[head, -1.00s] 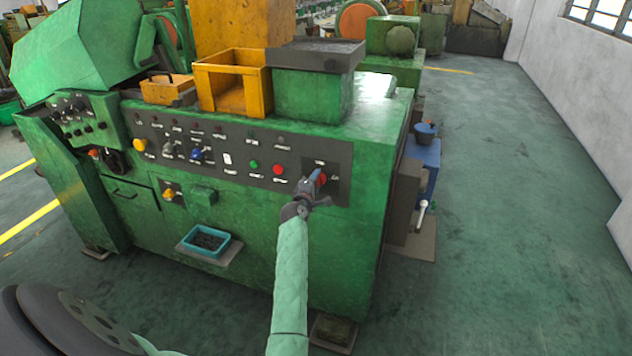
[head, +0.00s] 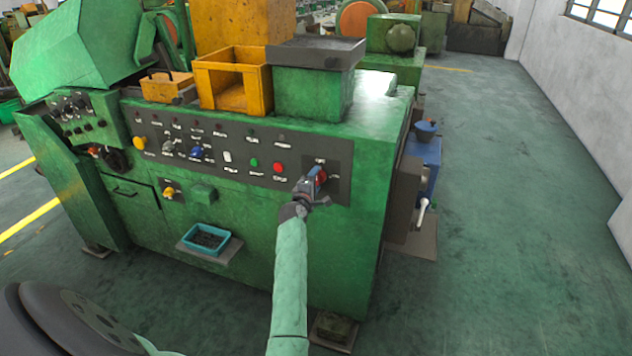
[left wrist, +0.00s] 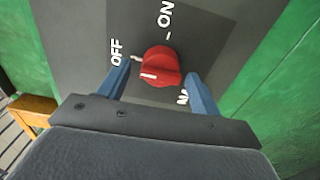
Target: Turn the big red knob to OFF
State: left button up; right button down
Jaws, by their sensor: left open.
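The big red knob (head: 320,173) sits on the dark panel at the right end of the green machine's front, partly hidden by my left gripper (head: 311,181). In the left wrist view the red knob (left wrist: 163,64) shows clearly. Its white mark is at its left end, a little below the tick by the OFF label (left wrist: 116,52). The ON label (left wrist: 166,18) is above. My left gripper (left wrist: 158,70) is open, with one blue finger on each side of the knob. Narrow gaps seem to show beside it; contact cannot be told. My right gripper is not in view.
A red button (head: 278,168) and a green button (head: 254,162) are left of the knob on the same panel. A blue tray (head: 206,239) stands on a low ledge. A blue unit (head: 428,155) stands behind the machine's right end. The floor at right is clear.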

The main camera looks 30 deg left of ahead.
pick_arm(q)
jog(key=b+v, duration=0.2)
jog(key=v, duration=0.4)
jog(key=shift+s, duration=0.4)
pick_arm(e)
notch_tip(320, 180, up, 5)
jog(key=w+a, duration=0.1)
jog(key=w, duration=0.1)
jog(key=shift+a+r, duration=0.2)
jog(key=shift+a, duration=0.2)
